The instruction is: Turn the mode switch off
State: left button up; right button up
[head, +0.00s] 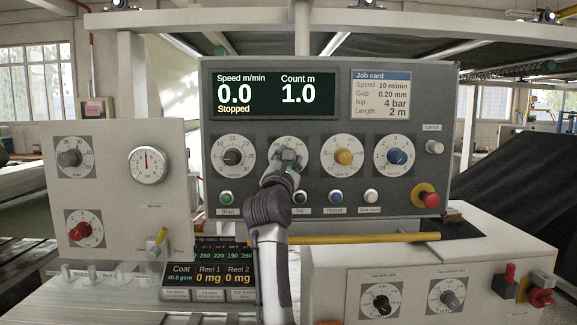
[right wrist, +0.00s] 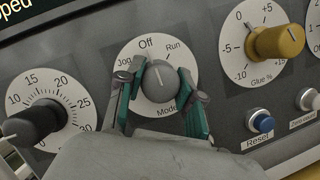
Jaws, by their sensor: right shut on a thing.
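The mode switch is a dark grey knob (right wrist: 158,84) on a round white dial (right wrist: 150,52) marked Jog, Off, Run and Mode in the right wrist view. Its light pointer line aims up, roughly at Off. My right gripper (right wrist: 158,100) is shut on the knob, with one finger on each side of it. In the head view my right gripper (head: 286,162) reaches up to the mode dial (head: 288,141) on the dark panel and hides most of the knob. My left gripper is not in view.
A black speed knob (head: 232,157) is left of the mode dial, and a yellow glue knob (head: 343,157) is right of it. Several push buttons sit below. The display (head: 275,93) reads 0.0, 1.0 and Stopped. A red emergency button (head: 430,200) is at lower right.

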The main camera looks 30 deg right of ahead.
dwell(0.4)
jog(key=o, duration=1.2)
jog(key=v, duration=1.2)
jog(key=shift+w, duration=0.1)
